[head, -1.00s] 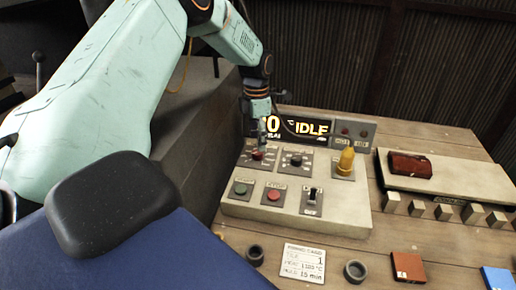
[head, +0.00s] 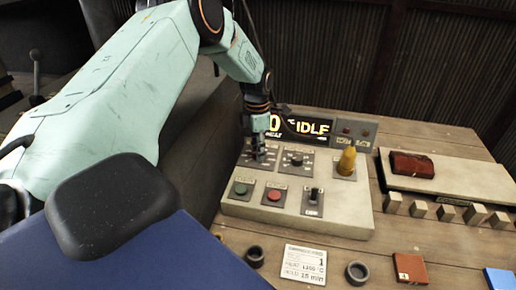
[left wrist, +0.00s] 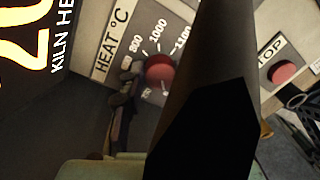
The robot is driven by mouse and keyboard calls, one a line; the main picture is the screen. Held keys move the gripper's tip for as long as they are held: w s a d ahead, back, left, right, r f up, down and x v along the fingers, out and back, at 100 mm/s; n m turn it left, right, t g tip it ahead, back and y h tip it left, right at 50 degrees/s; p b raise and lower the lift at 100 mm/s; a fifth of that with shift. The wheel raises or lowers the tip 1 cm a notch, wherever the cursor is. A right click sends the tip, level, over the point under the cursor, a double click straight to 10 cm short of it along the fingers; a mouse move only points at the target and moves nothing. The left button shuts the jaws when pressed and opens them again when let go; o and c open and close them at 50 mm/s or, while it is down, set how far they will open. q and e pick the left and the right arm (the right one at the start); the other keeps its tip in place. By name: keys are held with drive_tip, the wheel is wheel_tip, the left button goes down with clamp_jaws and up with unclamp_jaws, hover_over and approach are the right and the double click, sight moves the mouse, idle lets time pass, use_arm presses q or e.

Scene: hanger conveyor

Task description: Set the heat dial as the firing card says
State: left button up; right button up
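The heat dial (left wrist: 160,68) is a round red knob on a plate marked "HEAT °C", with 800, 1000 and 1100 readable around it. Its pointer is not clear, and part of its scale is hidden. My left gripper (head: 259,154) is down at this dial in the head view and covers most of it. In the left wrist view one dark finger is left of the knob and a large dark finger right of it; they stand apart, and contact cannot be told. The firing card (head: 304,264) lies in front of the panel, showing 1, what looks like 1200 °C, and 15 min.
The control panel (head: 240,209) also bears a second dial (head: 297,160), a green button (head: 240,189), a red stop button (head: 274,195), a switch (head: 314,198) and a yellow knob (head: 347,160). The display (head: 311,127) reads IDLE. Two dark rings flank the card.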

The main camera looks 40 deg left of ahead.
use_arm(q)
drive_tip(key=shift+r, duration=0.2)
drive_tip(key=c, duration=0.3)
drive_tip(key=shift+c, duration=1.2)
